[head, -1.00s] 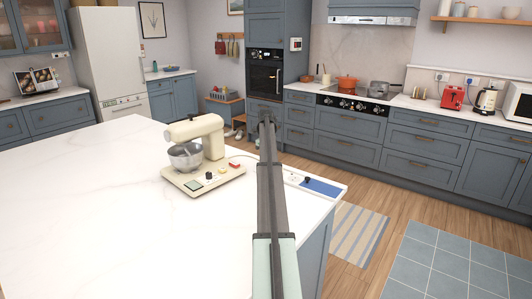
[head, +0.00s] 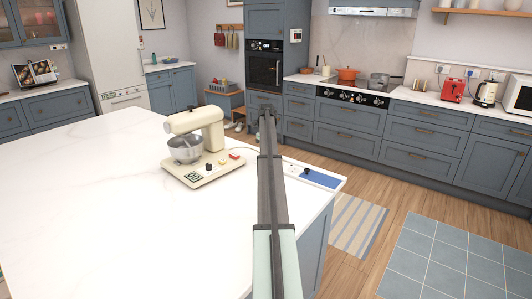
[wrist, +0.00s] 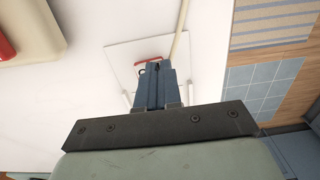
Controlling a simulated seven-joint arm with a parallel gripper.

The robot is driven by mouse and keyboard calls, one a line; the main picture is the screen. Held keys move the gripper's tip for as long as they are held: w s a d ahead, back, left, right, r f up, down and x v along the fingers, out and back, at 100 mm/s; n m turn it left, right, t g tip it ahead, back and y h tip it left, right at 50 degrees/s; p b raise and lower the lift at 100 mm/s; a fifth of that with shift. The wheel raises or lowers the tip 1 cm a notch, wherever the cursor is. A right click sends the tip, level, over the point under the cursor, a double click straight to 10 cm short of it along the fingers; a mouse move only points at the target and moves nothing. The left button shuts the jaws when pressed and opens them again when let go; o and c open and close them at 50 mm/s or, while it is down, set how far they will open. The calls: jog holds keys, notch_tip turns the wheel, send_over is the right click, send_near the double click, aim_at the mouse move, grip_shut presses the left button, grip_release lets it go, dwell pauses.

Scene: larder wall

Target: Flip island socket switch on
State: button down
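A white square socket plate (wrist: 122,58) lies on the island top in the wrist view. A red-edged part, seemingly its switch (wrist: 149,61), shows just beyond my fingertips; its on or off position cannot be told. A pale cord runs to the plate from above. My gripper (wrist: 152,68) has its dark fingers together over the plate, holding nothing visible; contact with the switch cannot be told. In the head view, my arm reaches over the island and hides part of its top. Right of it lies a white plate with a blue panel (head: 324,180).
A cream mixer (head: 205,135) with a steel bowl stands on the white island top (head: 90,190), left of my arm. Its edge also shows in the wrist view (wrist: 35,30). The island's right edge is close. Floor with a striped rug (head: 357,224) lies beyond.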

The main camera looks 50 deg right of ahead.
jog(key=shift+s+a+f, duration=0.15)
jog(key=shift+f, duration=0.4)
jog(key=shift+a, duration=0.85)
jog(key=shift+r, duration=0.5)
notch_tip(320, 180, up, 14)
jog(key=shift+d, duration=0.45)
jog(key=shift+r, duration=0.1)
